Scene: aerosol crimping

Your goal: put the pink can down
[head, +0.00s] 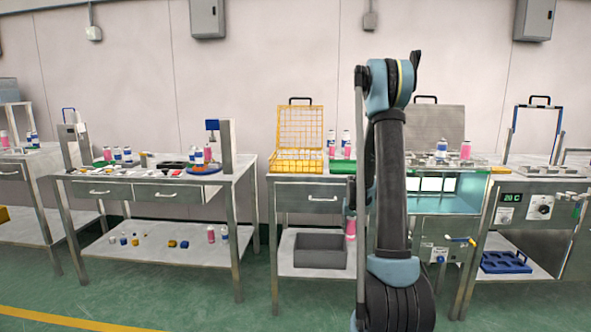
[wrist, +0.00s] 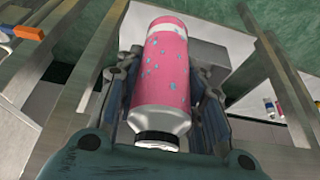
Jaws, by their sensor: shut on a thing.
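The pink can (wrist: 160,75) has a silver shoulder, a dark-and-white end toward the wrist camera and small bluish specks. My gripper (wrist: 165,85) is shut on it, with a finger along each side. In the head view the pink can (head: 350,226) shows at the left edge of my arm, in front of the middle table and below its top. There my gripper is mostly hidden behind my arm. I cannot see anything touching the can's far end.
The left table (head: 140,181) carries several cans and small parts, with more on its lower shelf (head: 130,258). The middle table has a yellow wire basket (head: 300,130) on top and a grey bin (head: 320,251) below. A water bath (head: 436,185) stands right of it.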

